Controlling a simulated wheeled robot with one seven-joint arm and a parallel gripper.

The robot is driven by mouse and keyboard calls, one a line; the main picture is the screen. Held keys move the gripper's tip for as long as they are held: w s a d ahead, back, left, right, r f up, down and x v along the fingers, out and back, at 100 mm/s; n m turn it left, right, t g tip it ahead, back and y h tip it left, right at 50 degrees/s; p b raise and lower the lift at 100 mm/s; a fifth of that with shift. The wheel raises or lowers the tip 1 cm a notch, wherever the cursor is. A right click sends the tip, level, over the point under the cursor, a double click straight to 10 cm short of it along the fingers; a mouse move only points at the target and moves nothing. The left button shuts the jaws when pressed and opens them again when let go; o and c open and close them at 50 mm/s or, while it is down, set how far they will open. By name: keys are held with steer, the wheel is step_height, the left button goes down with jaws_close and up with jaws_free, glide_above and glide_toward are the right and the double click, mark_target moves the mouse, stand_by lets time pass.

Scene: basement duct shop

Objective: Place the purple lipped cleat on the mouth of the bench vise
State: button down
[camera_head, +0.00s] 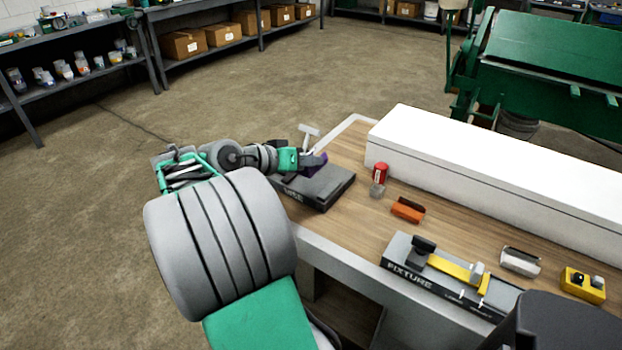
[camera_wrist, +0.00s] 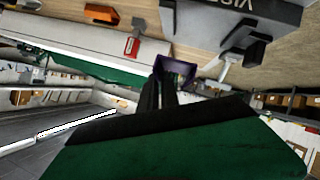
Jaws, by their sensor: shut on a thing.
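The purple lipped cleat (camera_wrist: 176,68) is between my gripper's fingertips (camera_wrist: 158,92) in the wrist view, where the scene appears upside down. In the head view a little of the purple cleat (camera_head: 317,160) shows at the end of my gripper (camera_head: 312,161), above the vise block. The bench vise (camera_head: 325,190) is a dark grey block labelled VISE at the bench's left end, with a light T-shaped part behind it. In the wrist view the vise (camera_wrist: 258,12) is at the top right, with jaw parts beside the cleat. I cannot tell whether the cleat touches the vise.
A long white box (camera_head: 500,180) lines the back edge.

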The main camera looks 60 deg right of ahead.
glide_above(311, 188)
step_height(311, 188, down, 6)
steer(key=shift+s+a+r, duration=0.1)
steer(key=shift+r, duration=0.1)
steer(key=shift+f, duration=1.7)
steer(key=c, duration=1.6)
jaws_free()
steer(key=shift+r, duration=0.15)
